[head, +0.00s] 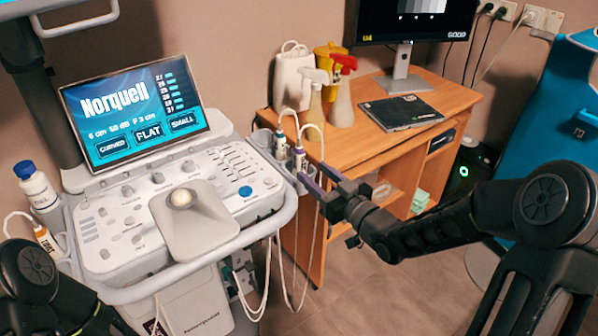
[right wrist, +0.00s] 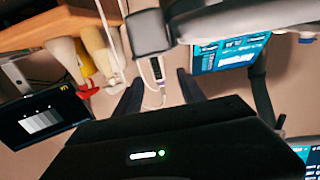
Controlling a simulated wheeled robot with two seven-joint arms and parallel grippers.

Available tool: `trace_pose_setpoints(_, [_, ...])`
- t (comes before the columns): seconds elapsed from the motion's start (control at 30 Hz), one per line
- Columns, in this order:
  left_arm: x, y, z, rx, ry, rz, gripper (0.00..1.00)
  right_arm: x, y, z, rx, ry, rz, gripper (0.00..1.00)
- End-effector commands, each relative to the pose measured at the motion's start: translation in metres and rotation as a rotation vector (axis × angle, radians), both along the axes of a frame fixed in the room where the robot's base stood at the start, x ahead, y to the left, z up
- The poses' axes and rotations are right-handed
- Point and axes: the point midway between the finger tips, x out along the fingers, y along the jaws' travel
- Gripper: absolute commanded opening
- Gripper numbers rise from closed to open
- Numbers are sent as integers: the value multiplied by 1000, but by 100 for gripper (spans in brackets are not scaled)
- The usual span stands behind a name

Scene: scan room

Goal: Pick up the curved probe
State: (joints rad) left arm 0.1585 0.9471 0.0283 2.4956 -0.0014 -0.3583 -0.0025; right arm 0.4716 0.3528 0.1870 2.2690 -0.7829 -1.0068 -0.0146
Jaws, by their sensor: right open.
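Two white probes with dark bands stand in holders on the right side of the ultrasound console: one farther back (head: 280,146) and one nearer (head: 299,158). Their labels are too small to read, so I cannot tell which is the curved one. My right gripper (head: 318,182) is open and empty, with its fingers just beside and below the nearer probe. In the right wrist view a probe (right wrist: 157,69) shows under a grey holder (right wrist: 148,32), between the lines of my two fingers (right wrist: 160,91). My left gripper is out of view; only part of that arm shows.
A third probe (head: 45,240) with an orange band stands at the console's left, by a gel bottle (head: 36,186). Cables (head: 268,265) hang below the right holders. A wooden desk (head: 440,96) with spray bottles (head: 342,100) and a monitor (head: 412,22) stands behind.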

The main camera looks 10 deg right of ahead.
Motion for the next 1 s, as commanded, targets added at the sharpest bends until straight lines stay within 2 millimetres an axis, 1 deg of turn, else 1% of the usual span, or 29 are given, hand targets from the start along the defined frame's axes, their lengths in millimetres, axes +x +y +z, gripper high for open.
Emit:
trace_pose_setpoints(0.17, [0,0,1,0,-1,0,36,2,1,-1,1,3,0,47])
trace_pose_setpoints(0.4, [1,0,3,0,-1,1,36,23,9,-1,2,4,0,47])
trace_pose_setpoints(0.77, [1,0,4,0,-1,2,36,27,10,-1,1,5,-1,47])
trace_pose_setpoints(0.87, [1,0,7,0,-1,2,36,37,13,-1,2,5,0,47])
trace_pose_setpoints(1.0, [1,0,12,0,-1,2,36,57,18,-2,2,5,1,47])
